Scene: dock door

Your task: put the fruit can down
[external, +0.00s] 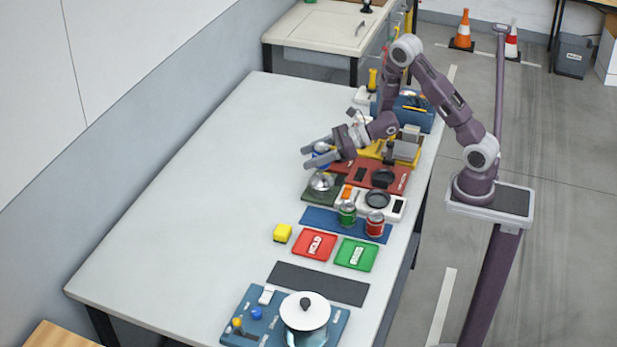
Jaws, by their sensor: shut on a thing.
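My gripper (309,157) is over the left side of the row of goods, fingers pointing left. It is shut on a small blue and white thing (321,148), mostly hidden by the fingers. It looks like a can, but I cannot read a label or tell its fruit. A green can (347,214) and a red can (375,224) stand upright on a dark blue mat (319,220), away from my gripper. Their labels are too small to read.
A lidded pot (305,316) stands at the near end. The table's left side (200,190) is clear.

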